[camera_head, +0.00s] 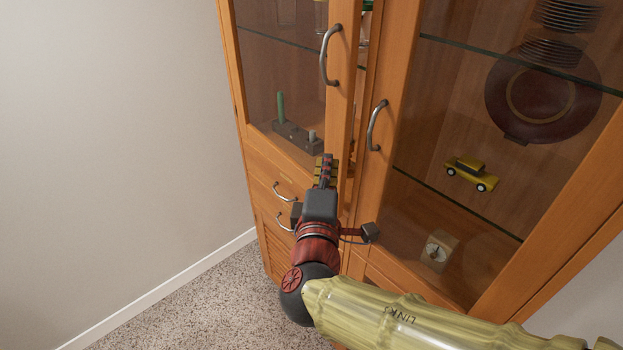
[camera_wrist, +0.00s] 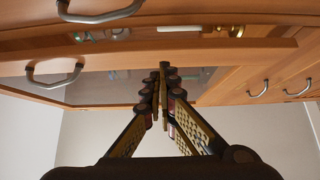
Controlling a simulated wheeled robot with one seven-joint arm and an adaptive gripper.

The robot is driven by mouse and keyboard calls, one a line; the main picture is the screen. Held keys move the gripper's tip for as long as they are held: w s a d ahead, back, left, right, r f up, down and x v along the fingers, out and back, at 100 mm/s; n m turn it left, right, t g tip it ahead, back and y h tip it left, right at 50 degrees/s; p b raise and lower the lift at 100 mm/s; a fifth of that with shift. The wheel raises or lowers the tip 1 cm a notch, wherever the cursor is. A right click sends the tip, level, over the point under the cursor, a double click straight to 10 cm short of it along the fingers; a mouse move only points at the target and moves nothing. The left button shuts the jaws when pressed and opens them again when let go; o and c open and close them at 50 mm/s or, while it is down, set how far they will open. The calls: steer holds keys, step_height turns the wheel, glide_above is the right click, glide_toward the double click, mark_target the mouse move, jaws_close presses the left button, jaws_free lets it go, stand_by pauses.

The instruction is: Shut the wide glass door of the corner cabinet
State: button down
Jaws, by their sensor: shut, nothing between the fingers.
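The wooden corner cabinet has two glass doors. The left glass door (camera_head: 340,100), with an arched metal handle (camera_head: 331,55), appears to stand ajar. A gap along its handle-side edge shows the shelves inside; the wrist view shows this door edge (camera_wrist: 220,52) too. The right glass door (camera_head: 397,90) has its own handle (camera_head: 376,125) and appears closed. Which one is the wide door I cannot tell for sure. My gripper (camera_head: 326,160) is shut and empty, in front of the left door's lower handle-side corner. In the wrist view its fingertips (camera_wrist: 165,70) overlap that door; contact is unclear.
Drawers with metal handles (camera_head: 285,191) lie below the left door. Behind the glass are a yellow toy car (camera_head: 470,173), a dark red plate (camera_head: 505,100) and a green candle-like piece (camera_head: 281,107). A bare wall (camera_head: 110,130) stands left, with open carpet (camera_head: 210,300) below.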

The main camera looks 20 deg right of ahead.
steer(key=shift+w+d+b, duration=0.15)
steer(key=shift+d+b, duration=0.05)
steer(key=shift+d, duration=0.4)
steer(key=shift+w+d+b, duration=0.15)
steer(key=shift+d, duration=0.4)
